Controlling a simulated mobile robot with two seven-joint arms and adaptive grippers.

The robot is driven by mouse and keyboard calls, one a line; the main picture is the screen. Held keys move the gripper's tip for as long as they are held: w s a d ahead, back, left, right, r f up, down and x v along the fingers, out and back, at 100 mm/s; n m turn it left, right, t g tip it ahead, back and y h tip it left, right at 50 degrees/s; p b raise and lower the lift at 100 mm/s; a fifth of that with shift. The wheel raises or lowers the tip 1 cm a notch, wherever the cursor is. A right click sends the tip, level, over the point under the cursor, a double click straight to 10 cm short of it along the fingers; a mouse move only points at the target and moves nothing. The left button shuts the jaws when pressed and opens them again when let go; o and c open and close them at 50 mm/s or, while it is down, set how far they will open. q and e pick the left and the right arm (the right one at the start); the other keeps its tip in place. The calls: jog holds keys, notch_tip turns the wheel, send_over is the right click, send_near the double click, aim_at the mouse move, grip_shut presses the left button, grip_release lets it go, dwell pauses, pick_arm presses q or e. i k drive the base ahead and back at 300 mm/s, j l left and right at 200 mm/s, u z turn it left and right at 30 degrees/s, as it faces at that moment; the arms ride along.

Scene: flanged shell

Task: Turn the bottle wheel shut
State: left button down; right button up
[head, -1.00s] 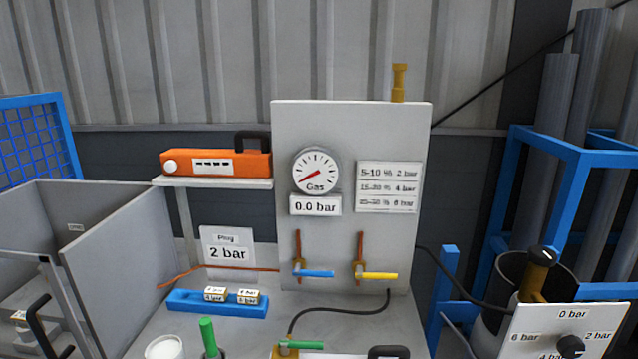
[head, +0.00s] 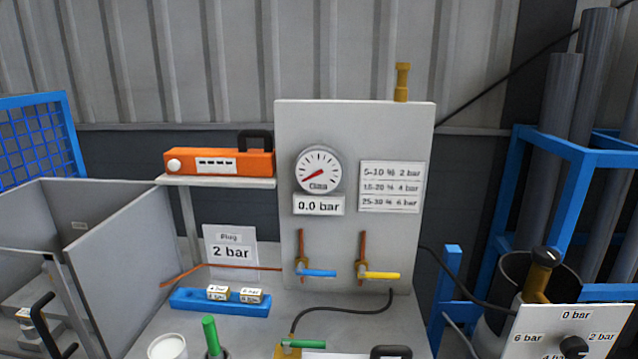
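I cannot tell from here how far the wheel is turned. Neither of my grippers is in view.
The dial board (head: 553,345) with a black knob (head: 574,345) stands in front of the bottle. A blue rack (head: 570,170) is behind it. The grey gauge panel (head: 395,235) to the left reads 0.0 bar. A black hose (head: 460,288) runs from the panel towards the bottle.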

aim_at(548, 257)
jog(key=l+z, duration=0.15)
jog(key=l, duration=0.55)
jog(key=l+z, duration=0.1)
jog(key=l, duration=0.6)
jog(key=i+l+z, duration=0.15)
jog(key=l, duration=0.55)
